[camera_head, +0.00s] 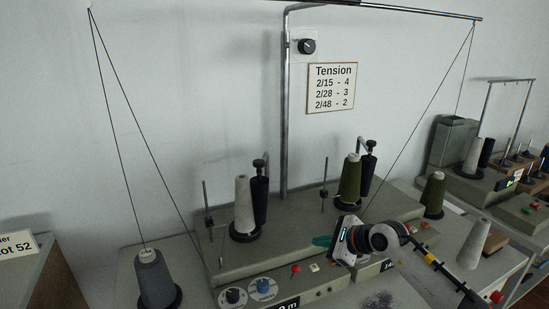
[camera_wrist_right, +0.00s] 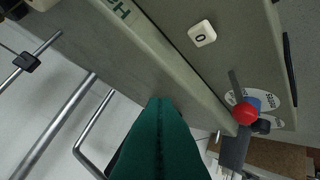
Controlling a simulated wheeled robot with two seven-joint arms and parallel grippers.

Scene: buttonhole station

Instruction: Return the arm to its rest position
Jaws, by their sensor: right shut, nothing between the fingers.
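My right gripper (camera_head: 321,241) is over the front right part of the grey winding machine (camera_head: 232,258), its teal fingers pointing left. Its arm comes in from the lower right. In the right wrist view the teal fingers (camera_wrist_right: 160,110) are together with nothing between them. Beyond them are the machine's panel, a white button marked 0 (camera_wrist_right: 202,33) and a red knob (camera_wrist_right: 244,113). I cannot tell how far the fingers are from the panel. My left gripper is not in view.
A pale cone (camera_head: 243,205) and an olive cone (camera_head: 350,180) stand on the machine. A grey cone (camera_head: 155,278) stands front left, with another olive cone (camera_head: 433,194) and a pale cone (camera_head: 474,243) at right. Threads run up to an overhead bar (camera_head: 420,13). A tension sign (camera_head: 332,87) hangs behind.

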